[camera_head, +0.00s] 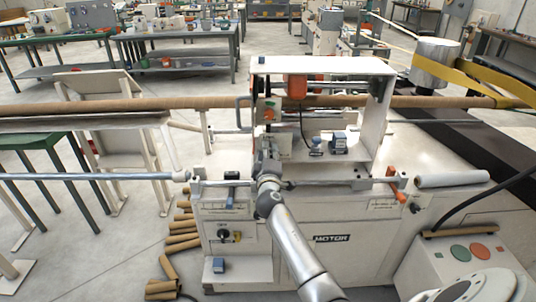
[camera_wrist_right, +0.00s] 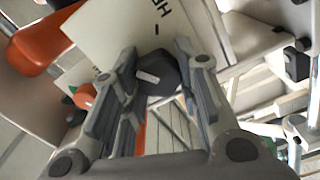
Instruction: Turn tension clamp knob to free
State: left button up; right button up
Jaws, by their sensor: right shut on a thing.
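The tension clamp knob (camera_wrist_right: 158,76) is a dark knob with a white mark on it, in front of a pale plate with black lettering. In the right wrist view it sits between the two grey fingers of my right gripper (camera_wrist_right: 155,85), which is shut on it. In the head view my right gripper (camera_head: 268,148) reaches up to the middle of the winder, below a small green and orange part. The knob is hidden behind the gripper there. My left gripper is not in view.
The white winder frame (camera_head: 320,66) stands around the gripper, with an orange part (camera_head: 298,88) hanging inside. A long brown tube (camera_head: 140,104) crosses behind. A rod (camera_head: 90,177) runs left, and an orange lever (camera_head: 397,191) is at right. A button box (camera_head: 455,280) stands front right.

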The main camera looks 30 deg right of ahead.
jog(key=n, duration=0.5)
jog(key=shift+n+p, duration=0.3)
jog(key=shift+p, duration=0.1)
jog(key=n+p, duration=0.1)
jog(key=n, duration=0.4)
jog(key=shift+f+n+p, duration=0.15)
jog(key=shift+n+p, duration=0.15)
jog(key=shift+d, duration=0.1)
jog(key=o, duration=1)
jog(key=shift+f, duration=0.1)
jog(key=v, duration=1.2)
